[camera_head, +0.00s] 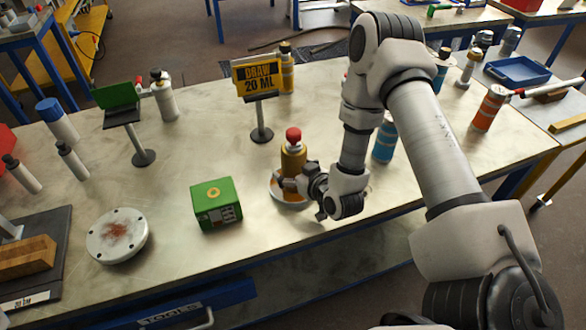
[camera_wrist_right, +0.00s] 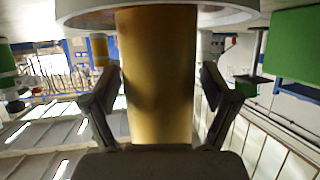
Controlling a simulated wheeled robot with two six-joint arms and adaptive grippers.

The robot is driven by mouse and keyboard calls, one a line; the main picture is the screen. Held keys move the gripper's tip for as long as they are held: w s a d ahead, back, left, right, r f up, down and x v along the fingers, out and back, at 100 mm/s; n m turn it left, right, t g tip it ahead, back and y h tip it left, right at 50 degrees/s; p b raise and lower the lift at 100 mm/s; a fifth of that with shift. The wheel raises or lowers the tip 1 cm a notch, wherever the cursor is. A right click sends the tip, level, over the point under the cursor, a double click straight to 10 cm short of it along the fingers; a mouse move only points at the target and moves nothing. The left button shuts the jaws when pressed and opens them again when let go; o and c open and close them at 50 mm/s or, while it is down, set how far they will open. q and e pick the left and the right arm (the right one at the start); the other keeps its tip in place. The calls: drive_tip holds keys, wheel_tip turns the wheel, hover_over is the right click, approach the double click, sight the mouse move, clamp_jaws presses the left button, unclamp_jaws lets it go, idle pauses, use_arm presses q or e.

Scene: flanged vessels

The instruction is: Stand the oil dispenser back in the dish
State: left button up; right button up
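The oil dispenser (camera_head: 293,156) is an amber bottle with a red top. It is upright at the white dish (camera_head: 275,188), near the table's front edge. In the right wrist view, the dispenser's amber body (camera_wrist_right: 155,80) fills the middle, with the dish (camera_wrist_right: 85,12) at the top. I cannot tell whether its base rests on the dish floor. My right gripper (camera_head: 287,184) is at the dispenser's lower body. My left gripper is not in view.
A green box (camera_head: 216,203) stands left of the dish, and a round flanged lid (camera_head: 118,236) lies farther left. A yellow sign (camera_head: 258,76) on a stand is behind the dispenser. A blue bottle (camera_head: 385,140) stands right of my wrist. Bare table lies between the sign and the box.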

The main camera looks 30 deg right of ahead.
drive_tip(key=shift+r, duration=0.2)
drive_tip(key=p+v, duration=0.4)
drive_tip(key=v, duration=0.8)
